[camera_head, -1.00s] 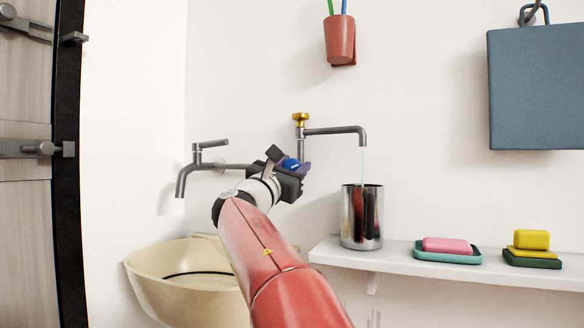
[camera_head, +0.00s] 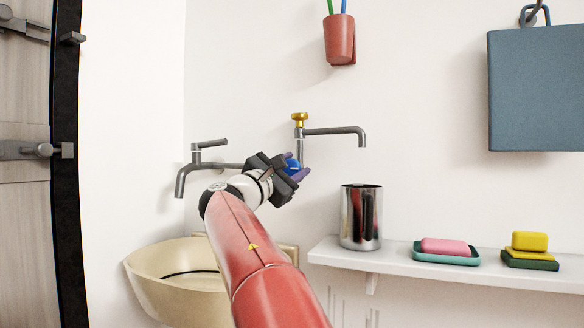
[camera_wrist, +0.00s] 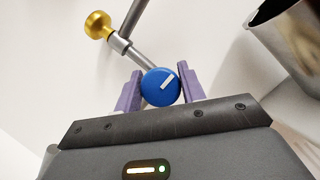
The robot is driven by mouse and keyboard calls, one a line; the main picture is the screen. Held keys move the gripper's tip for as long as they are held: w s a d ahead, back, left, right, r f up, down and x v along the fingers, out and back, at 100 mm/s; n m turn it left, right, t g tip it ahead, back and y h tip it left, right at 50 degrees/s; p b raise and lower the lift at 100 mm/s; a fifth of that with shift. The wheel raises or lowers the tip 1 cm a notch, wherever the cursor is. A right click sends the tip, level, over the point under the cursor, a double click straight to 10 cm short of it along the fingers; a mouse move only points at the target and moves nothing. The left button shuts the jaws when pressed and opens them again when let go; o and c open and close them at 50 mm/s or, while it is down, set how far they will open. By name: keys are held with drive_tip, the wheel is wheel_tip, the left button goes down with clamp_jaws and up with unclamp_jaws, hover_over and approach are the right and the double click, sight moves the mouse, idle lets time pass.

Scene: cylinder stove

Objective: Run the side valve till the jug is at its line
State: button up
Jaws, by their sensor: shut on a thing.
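A shiny metal jug (camera_head: 361,217) stands upright on the white shelf under the end of the grey spout (camera_head: 338,131). No stream shows between spout and jug. The jug's inside and any line on it are not visible. A blue round valve knob (camera_head: 292,166) with a white mark sits on the pipe below the spout. My gripper (camera_head: 295,170) is shut on this knob. In the wrist view the blue knob (camera_wrist: 161,86) lies between the two purple fingers, its white mark tilted up to the right. A brass knob (camera_head: 300,119) tops the pipe.
A second grey tap (camera_head: 197,165) hangs over a cream basin (camera_head: 180,285) at left. Pink soap (camera_head: 446,246) and yellow soap (camera_head: 530,241) sit in dishes on the shelf (camera_head: 400,264). A red cup (camera_head: 340,38) and a blue-grey bag (camera_head: 537,88) hang above.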

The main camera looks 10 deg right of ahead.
drive_tip(key=o, duration=0.9)
drive_tip(key=b+v, duration=0.1)
drive_tip(key=v, duration=0.6)
drive_tip(key=shift+s+a+f+b, duration=0.2)
drive_tip(key=shift+s+a+b, duration=0.05)
drive_tip(key=shift+a+b, duration=0.05)
